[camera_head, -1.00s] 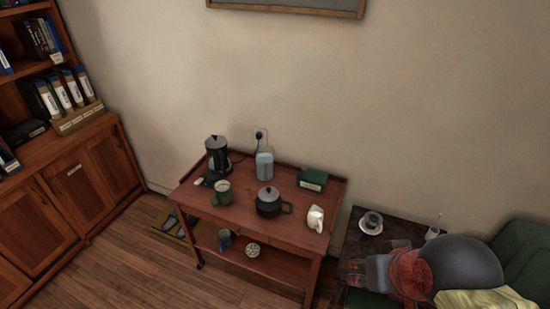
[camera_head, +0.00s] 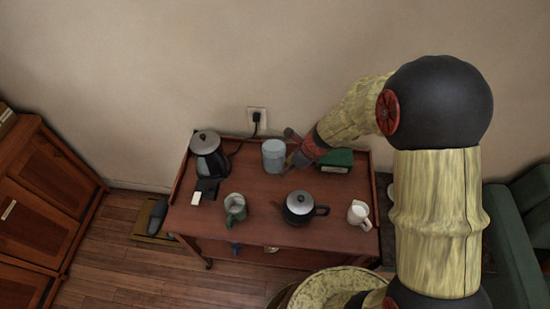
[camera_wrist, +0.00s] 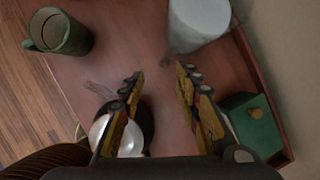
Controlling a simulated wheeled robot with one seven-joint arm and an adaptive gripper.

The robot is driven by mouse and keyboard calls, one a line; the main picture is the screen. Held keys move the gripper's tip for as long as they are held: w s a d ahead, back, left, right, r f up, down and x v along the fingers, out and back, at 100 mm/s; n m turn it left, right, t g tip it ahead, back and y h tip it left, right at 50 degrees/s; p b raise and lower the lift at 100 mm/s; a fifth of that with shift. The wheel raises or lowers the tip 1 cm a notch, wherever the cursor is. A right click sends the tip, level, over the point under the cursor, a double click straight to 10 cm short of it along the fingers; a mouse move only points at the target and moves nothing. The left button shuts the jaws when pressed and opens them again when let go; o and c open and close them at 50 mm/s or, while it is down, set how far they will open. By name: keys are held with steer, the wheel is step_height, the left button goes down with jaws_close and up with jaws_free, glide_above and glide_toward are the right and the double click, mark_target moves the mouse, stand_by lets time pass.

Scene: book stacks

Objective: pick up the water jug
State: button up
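The water jug (camera_head: 273,156), a pale blue-grey see-through container, stands upright at the back of the wooden trolley table. In the wrist view its pale round body (camera_wrist: 198,20) is at the top, ahead of the right finger and partly cut off by the frame edge. My gripper (camera_head: 293,148) is just right of the jug in the head view. In the wrist view my gripper (camera_wrist: 158,77) is open, with nothing between its fingers. The jug appears beyond the fingertips, not between them.
A green box (camera_head: 338,159) lies right of my gripper, partly covered by the arm. A dark teapot (camera_head: 299,207), white pitcher (camera_head: 358,214), green mug (camera_head: 235,208) and kettle (camera_head: 208,154) stand around on the trolley (camera_head: 270,189). The wall is close behind.

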mark_target(276, 159)
steer(key=shift+m, duration=0.3)
steer(key=shift+d+b+x, duration=0.2)
steer(key=shift+b+x, duration=0.75)
steer(key=shift+x, duration=1.2)
steer(key=shift+d+b+x, duration=0.15)
steer(key=shift+b+x, duration=0.75)
steer(key=shift+x, duration=1.2)
steer(key=shift+w, duration=0.2)
steer(key=shift+c, duration=1.2)
jaws_close()
steer(key=shift+w+r, duration=0.1)
steer(key=shift+w, duration=0.05)
